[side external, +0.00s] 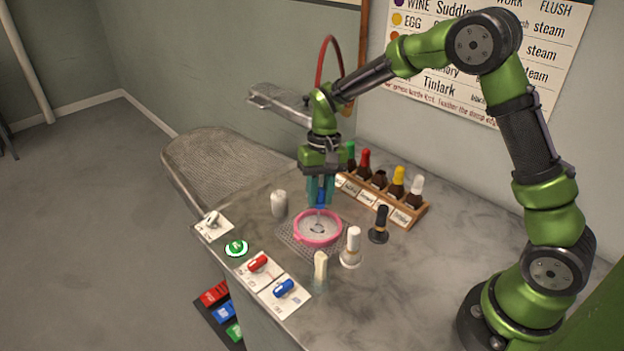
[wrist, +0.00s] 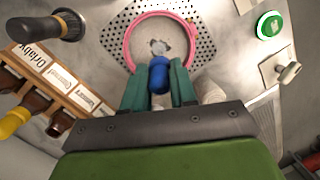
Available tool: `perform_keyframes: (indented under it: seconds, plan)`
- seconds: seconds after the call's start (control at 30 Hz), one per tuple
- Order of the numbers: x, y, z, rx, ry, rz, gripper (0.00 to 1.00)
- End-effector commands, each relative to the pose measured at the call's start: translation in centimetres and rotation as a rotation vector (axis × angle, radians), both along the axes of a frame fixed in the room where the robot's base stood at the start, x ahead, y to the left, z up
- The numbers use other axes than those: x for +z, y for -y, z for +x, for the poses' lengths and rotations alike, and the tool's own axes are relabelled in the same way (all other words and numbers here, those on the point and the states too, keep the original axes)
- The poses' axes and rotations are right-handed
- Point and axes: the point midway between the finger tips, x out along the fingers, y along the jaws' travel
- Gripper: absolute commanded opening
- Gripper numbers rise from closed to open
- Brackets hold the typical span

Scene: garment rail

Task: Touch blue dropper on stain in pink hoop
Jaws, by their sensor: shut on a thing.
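My gripper (side external: 321,190) is shut on the blue dropper (side external: 321,199), held upright with its tip pointing down. In the wrist view the blue bulb (wrist: 159,76) sits between the teal fingers of my gripper (wrist: 159,88). The pink hoop (side external: 318,238) lies on a perforated plate on the counter, with pale cloth inside. A grey stain (side external: 317,229) shows in the hoop, and also in the wrist view (wrist: 160,47) just beyond the bulb.
A wooden rack (side external: 372,199) of bottles with coloured caps stands behind, one slot apparently empty. A dark-handled tool (side external: 380,224), a white-handled brush (side external: 352,246), a pale bottle (side external: 320,270) and a white cylinder (side external: 279,204) stand around the hoop. Red and blue switches (side external: 284,289) and a green button (side external: 236,248) line the front.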

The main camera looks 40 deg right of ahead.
Motion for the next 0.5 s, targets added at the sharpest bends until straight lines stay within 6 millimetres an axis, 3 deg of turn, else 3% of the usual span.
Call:
perform_keyframes:
  seconds: [0.5]
  plan:
    - [4.3,0.0,0.0,0.002,0.003,0.000,0.00]
